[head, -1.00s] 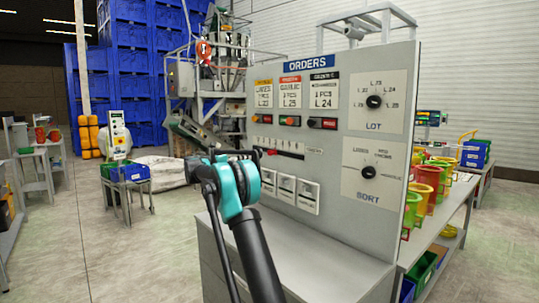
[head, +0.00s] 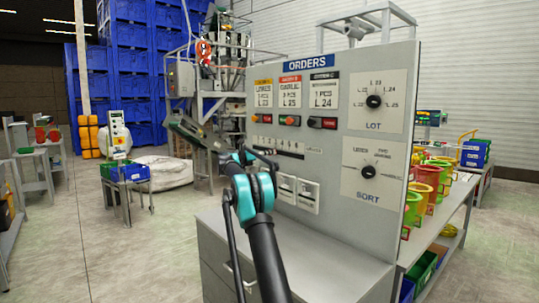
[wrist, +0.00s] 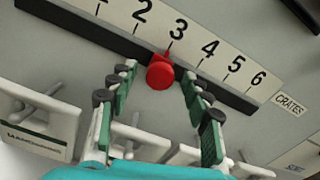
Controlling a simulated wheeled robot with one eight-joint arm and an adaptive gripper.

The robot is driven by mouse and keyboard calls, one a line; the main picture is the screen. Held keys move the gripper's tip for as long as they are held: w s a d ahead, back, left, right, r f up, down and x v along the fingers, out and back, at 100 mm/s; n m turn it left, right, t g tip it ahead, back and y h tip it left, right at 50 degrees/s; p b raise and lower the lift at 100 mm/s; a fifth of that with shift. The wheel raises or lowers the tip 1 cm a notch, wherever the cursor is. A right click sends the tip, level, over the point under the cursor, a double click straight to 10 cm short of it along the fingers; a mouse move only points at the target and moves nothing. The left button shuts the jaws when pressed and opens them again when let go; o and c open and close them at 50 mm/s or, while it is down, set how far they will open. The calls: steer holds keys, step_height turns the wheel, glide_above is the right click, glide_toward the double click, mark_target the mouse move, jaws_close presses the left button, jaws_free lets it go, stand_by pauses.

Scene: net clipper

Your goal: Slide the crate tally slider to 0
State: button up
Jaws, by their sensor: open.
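The crate tally slider is a dark slot (wrist: 108,38) with a number scale, marked CRATES, on the grey panel. Its red knob (wrist: 160,74) stands just under the 3 in the wrist view. Numbers 1 to 6 show there; the 0 is out of that view. My gripper (wrist: 159,70) is open, its green-and-grey fingers on either side of the knob, with gaps between them and it. In the head view my gripper (head: 264,158) is in front of the slider scale (head: 290,147) and hides the knob.
White flip switches (wrist: 133,140) sit on the panel below the slot, close under my fingers. Order cards and buttons (head: 290,120) are above the scale. LOT (head: 374,101) and SORT (head: 368,172) dials are to the right. A grey ledge (head: 310,250) juts out below.

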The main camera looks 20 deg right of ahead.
steer(key=shift+x, duration=0.9)
jaws_close()
